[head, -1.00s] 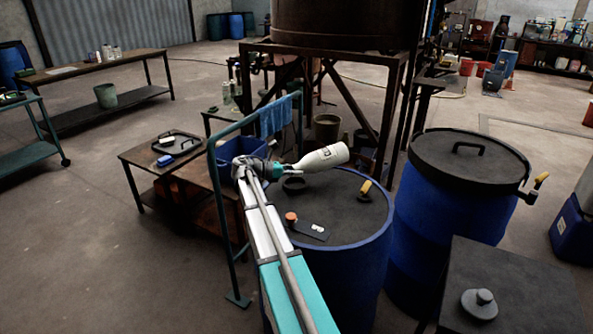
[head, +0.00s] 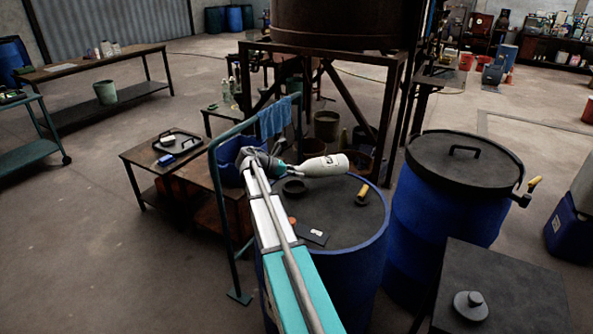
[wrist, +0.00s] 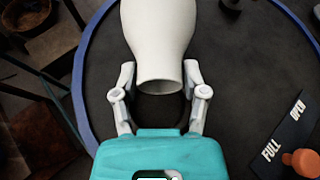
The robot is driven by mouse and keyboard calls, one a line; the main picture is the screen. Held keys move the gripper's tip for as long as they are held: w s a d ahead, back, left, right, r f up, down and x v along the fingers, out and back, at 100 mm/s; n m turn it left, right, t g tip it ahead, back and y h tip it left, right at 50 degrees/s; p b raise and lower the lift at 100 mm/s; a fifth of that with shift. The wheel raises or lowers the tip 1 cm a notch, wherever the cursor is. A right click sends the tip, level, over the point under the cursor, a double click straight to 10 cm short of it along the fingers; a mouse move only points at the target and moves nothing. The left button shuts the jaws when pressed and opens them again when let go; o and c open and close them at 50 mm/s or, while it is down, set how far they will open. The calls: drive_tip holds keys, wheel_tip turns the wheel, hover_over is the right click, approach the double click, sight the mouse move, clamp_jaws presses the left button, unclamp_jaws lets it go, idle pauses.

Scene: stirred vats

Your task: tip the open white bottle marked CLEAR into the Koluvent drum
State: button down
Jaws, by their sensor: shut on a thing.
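The white bottle (head: 328,165) is tipped nearly on its side above the blue drum (head: 335,215); its marking is too small to read. In the wrist view the bottle (wrist: 160,30) shows its narrow end and rim towards my gripper, with its wide body away. My gripper (head: 291,171) is shut on the bottle's narrow end; its fingers also show in the wrist view (wrist: 160,84). A dark round opening or ring (head: 293,187) on the drum top lies just below the bottle's narrow end. No drum name is readable. I cannot see any liquid flowing.
A dark FULL/OPEN plate (wrist: 283,140) with an orange knob (wrist: 302,162) lies on the drum top. A second lidded blue drum (head: 440,225) stands right. A green rail (head: 228,240) and blue bin (head: 229,172) stand left.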

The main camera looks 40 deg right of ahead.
drive_tip(key=shift+s+d+r+t+y+p, duration=0.2)
drive_tip(key=shift+r+y+p, duration=0.85)
drive_tip(key=shift+p, duration=1.2)
drive_tip(key=shift+w+d+r+t+y+p, duration=0.15)
drive_tip(key=shift+r+t+y+p, duration=0.3)
drive_tip(key=shift+r+p, duration=1.45)
drive_tip(key=shift+s+d+r+t+y+p, duration=0.15)
drive_tip(key=shift+r+y+p, duration=0.75)
drive_tip(key=shift+p, duration=1.7)
wheel_tip(320, 180, up, 9)
drive_tip(key=t+y+p, duration=0.3)
drive_tip(key=y+p, duration=0.8)
drive_tip(key=y, duration=0.1)
drive_tip(key=shift+d+n+t+p, duration=0.2)
drive_tip(key=shift+n+t+p, duration=0.1)
drive_tip(key=shift+t, duration=0.1)
